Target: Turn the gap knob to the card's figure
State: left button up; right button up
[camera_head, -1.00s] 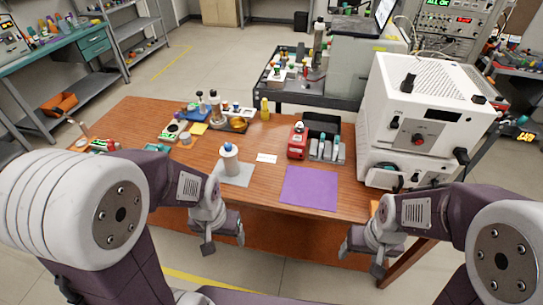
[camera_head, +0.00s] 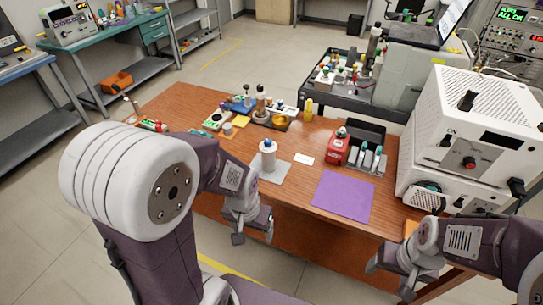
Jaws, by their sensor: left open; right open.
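A white boxy machine (camera_head: 455,130) stands at the right end of the table, in two stacked units. Its front carries a red knob (camera_head: 469,163), a black knob (camera_head: 466,100) on the upper part and a dark knob (camera_head: 516,187) at the lower right. I cannot tell which is the gap knob. A small white card (camera_head: 303,159) lies on the table; its figure is too small to read. My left gripper (camera_head: 254,234) is open and empty in front of the table's front edge. My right gripper (camera_head: 388,277) is open and empty, in front of and below the machine.
On the wooden table are a white bottle (camera_head: 268,156) on a grey mat, a purple mat (camera_head: 343,196), a red container (camera_head: 335,149) and a rack of grey-white vials (camera_head: 368,158). Several small items crowd the table's back. A dark cart (camera_head: 345,98) stands behind.

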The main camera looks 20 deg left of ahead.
aim_at(267, 141)
jog(key=i+j+u, duration=0.1)
jog(key=u, duration=0.3)
jog(key=i+j+u, duration=0.15)
jog(key=u, duration=0.2)
jog(key=i+j+u, duration=0.15)
jog(key=u, duration=0.25)
jog(key=i+u, duration=0.2)
jog(key=u, duration=0.15)
